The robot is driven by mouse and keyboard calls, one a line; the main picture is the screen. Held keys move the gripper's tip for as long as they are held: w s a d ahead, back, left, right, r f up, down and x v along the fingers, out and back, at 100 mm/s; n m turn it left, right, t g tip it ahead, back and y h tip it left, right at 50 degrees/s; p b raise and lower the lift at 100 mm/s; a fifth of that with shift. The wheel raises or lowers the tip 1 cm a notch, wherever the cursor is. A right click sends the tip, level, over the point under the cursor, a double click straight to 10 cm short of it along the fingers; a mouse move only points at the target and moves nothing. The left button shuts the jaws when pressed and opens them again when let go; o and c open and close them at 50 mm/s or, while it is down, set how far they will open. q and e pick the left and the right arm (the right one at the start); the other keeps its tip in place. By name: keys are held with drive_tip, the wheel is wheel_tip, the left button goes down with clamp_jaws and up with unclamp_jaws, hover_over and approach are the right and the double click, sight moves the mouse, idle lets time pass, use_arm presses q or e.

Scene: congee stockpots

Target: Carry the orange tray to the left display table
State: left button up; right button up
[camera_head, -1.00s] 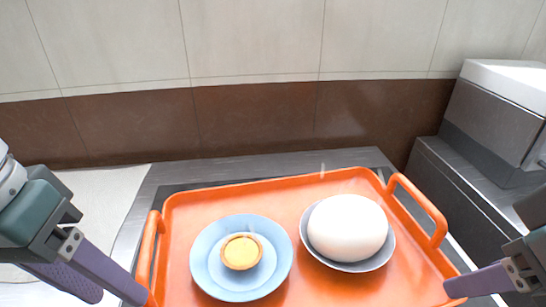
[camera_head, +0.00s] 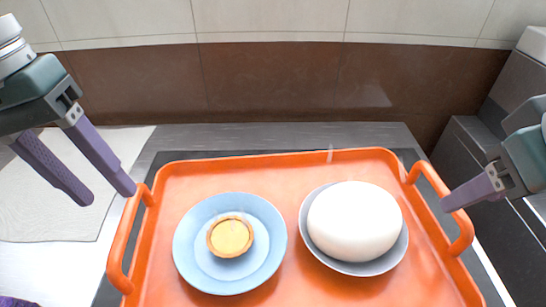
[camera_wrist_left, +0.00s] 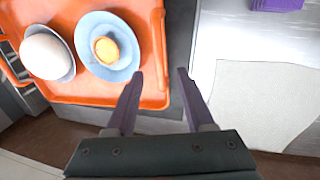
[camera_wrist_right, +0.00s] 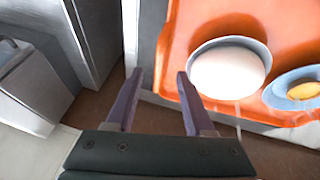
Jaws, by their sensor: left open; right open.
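The orange tray (camera_head: 285,170) lies on a dark and steel counter surface, with a raised handle on each side. It carries a blue plate (camera_head: 185,247) with an egg tart (camera_head: 230,236), and a grey-blue bowl (camera_head: 393,258) with a large white bun (camera_head: 353,221). My left gripper (camera_head: 108,193) is open and empty beside the tray's left handle; the left wrist view shows its fingers (camera_wrist_left: 157,76) at the tray's edge. My right gripper (camera_head: 447,204) is by the right handle; the right wrist view shows it open (camera_wrist_right: 160,76), one finger near the tray rim. The display table is not identifiable.
A pale cloth or mat (camera_head: 60,215) lies on the white surface at left. A grey machine (camera_head: 490,165) stands close at right. A brown and beige tiled wall (camera_head: 270,95) is behind. A purple object (camera_wrist_left: 275,4) shows in the left wrist view.

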sight(125, 211)
use_arm(q)
drive_tip(key=f, duration=0.3)
drive_tip(key=d+f, duration=0.1)
drive_tip(key=f, duration=0.2)
drive_tip(key=shift+w+d+f, duration=0.1)
drive_tip(key=shift+d+f, duration=0.05)
drive_tip(key=shift+f, duration=0.05)
use_arm(e)
drive_tip(key=x, duration=0.6)
drive_tip(key=shift+w+f, duration=0.15)
use_arm(q)
drive_tip(key=shift+c, duration=0.3)
use_arm(e)
drive_tip(key=shift+c, duration=0.3)
use_arm(q)
clamp_jaws()
use_arm(e)
clamp_jaws()
use_arm(q)
drive_tip(key=shift+r, duration=0.1)
use_arm(e)
drive_tip(key=shift+d, duration=0.1)
